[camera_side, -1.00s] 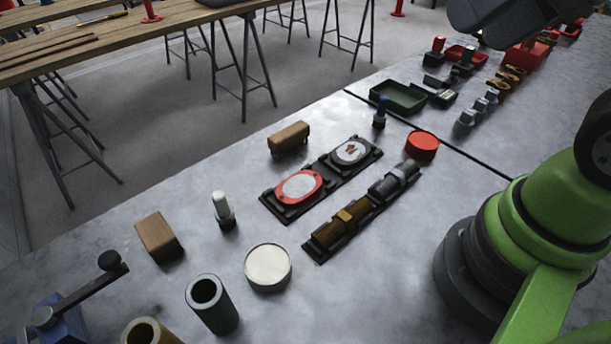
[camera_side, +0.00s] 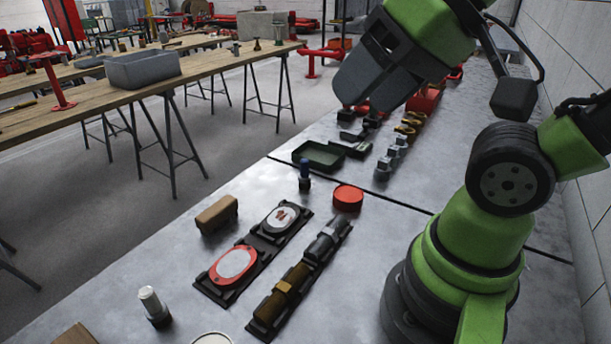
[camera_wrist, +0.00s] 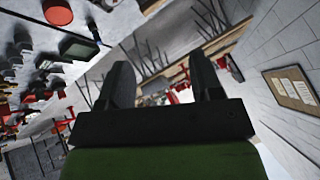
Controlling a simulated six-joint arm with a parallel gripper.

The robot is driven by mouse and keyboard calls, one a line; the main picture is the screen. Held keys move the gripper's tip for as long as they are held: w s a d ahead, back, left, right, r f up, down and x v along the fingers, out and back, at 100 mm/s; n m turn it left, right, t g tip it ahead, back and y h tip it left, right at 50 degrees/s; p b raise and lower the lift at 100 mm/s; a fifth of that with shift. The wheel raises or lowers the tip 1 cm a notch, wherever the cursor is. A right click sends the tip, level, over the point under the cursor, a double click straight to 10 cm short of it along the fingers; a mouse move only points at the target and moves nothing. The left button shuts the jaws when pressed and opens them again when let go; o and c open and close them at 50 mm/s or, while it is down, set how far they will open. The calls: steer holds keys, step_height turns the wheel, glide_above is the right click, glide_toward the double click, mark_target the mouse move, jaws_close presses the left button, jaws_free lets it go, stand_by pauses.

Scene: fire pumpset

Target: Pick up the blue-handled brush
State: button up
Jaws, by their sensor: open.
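The blue-handled brush (camera_side: 304,175) stands upright on the grey table in the side view, blue end up and dark end down. It is left of the round red tin (camera_side: 348,197) and in front of the green tray (camera_side: 319,155). My gripper (camera_wrist: 163,75) shows its two dark fingers apart in the wrist view, with nothing between them. In the side view my dark gripper body is raised above the far part of the table, up and right of the brush and clear of it. Its fingertips are hard to make out there.
A brown block (camera_side: 217,214), a red-rimmed oval plate (camera_side: 233,263), a row of fittings (camera_side: 282,290) and a white-topped brush (camera_side: 152,304) stand nearer. Several grey and brass fittings (camera_side: 391,160) lie beyond. A white wall (camera_wrist: 285,45) is at the right in the wrist view.

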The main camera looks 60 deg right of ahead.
steer(key=shift+c, duration=0.7)
steer(key=shift+w, duration=0.1)
